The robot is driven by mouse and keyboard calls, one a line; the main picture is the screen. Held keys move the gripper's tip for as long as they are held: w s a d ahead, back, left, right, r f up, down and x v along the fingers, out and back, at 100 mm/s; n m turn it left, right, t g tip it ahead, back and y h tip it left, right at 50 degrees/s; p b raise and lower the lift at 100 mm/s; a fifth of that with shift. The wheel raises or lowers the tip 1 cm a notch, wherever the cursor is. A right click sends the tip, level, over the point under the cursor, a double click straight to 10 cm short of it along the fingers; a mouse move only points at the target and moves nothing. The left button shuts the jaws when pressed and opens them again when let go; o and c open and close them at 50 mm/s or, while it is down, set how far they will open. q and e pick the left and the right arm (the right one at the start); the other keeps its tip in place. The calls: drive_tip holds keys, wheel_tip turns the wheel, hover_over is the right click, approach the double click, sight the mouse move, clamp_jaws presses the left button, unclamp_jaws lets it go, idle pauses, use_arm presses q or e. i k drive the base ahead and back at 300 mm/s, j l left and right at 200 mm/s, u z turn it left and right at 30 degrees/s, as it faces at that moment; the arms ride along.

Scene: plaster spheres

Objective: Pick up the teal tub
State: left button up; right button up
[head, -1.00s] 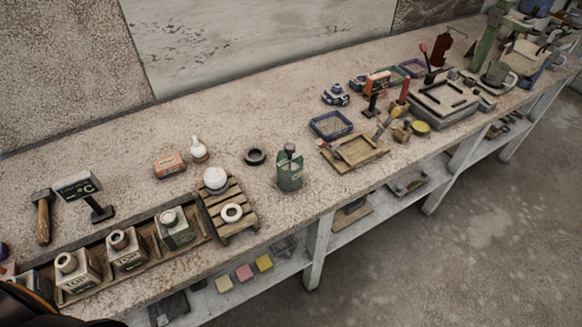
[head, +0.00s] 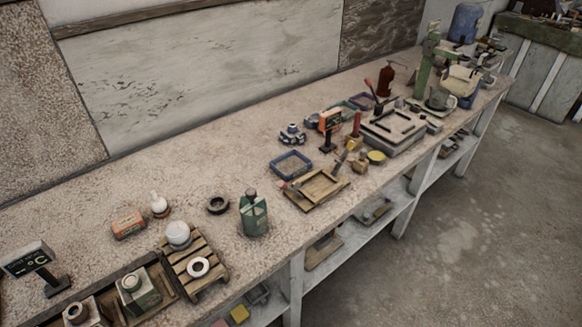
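A shallow teal-green tub (head: 344,107) sits toward the back of the long bench in the head view. It is partly hidden behind an orange meter on a black stand (head: 328,126), and its contents are too small to tell. A purple tub (head: 362,101) is just to its right. A blue tub (head: 290,163) with grey grit in it stands nearer to me. Neither of my grippers is in view.
A dark green bottle (head: 254,215), a wooden slatted stand (head: 209,276) with a white ball and ring, and a wooden tray (head: 318,187) line the front. A grey plate block (head: 392,129) is right of the tubs. The back left of the bench is mostly bare.

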sight(256, 226)
drive_tip(key=i+l+u, duration=0.1)
drive_tip(key=l+u, duration=0.35)
drive_tip(key=l, duration=0.45)
drive_tip(key=l+u, duration=0.5)
drive_tip(key=l, duration=0.35)
